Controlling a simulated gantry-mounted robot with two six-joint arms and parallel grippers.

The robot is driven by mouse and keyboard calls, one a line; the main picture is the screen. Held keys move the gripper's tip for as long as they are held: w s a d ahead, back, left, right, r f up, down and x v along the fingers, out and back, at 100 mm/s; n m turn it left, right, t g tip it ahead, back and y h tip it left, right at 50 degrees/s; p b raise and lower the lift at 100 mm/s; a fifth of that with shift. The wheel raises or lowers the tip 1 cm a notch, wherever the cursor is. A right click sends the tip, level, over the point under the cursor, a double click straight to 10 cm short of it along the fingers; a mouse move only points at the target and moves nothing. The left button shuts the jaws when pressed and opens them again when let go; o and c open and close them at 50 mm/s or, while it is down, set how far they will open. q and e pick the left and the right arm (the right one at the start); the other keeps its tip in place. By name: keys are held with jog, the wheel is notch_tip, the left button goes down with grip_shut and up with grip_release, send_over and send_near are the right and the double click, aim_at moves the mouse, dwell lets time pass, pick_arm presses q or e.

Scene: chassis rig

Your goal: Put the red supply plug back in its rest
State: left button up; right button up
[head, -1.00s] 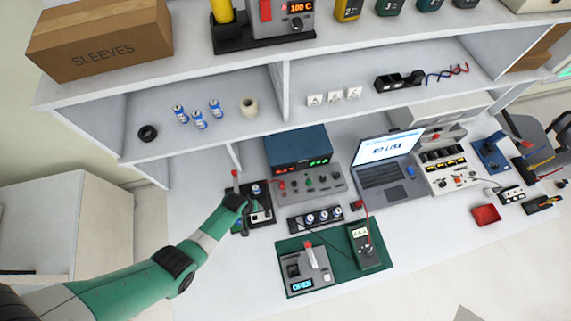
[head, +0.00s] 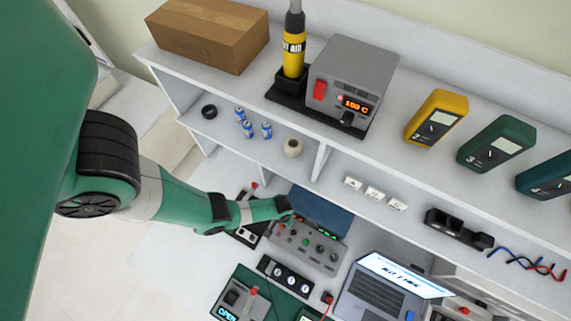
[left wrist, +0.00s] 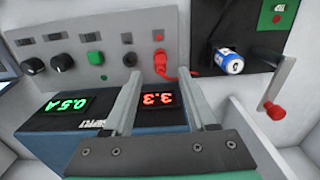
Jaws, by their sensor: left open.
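The power supply (head: 308,246) has a grey control panel and a blue top, and stands below the shelf in the head view. In the left wrist view its panel (left wrist: 75,52) and lit displays appear upside down. A red plug (left wrist: 163,66) sits at the panel with its red lead running right. I cannot tell whether it is in a socket or in a rest. My left gripper (head: 287,213) is over the supply. In the left wrist view its fingers (left wrist: 160,95) are apart and empty, with the plug beyond the gap between them. My right gripper is not in view.
A black battery fixture with a red-knobbed lever (left wrist: 273,108) and a blue-white cell (left wrist: 228,62) stands beside the supply. The shelf (head: 335,185) overhangs behind. A gauge block (head: 286,277) and a laptop (head: 385,285) stand in front and to the right.

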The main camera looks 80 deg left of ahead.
aim_at(282, 226)
pick_arm(q)
jog(key=shift+f, duration=0.2)
notch_tip(282, 226, down, 5)
jog(key=b, duration=0.5)
jog(key=shift+f, duration=0.15)
grip_shut()
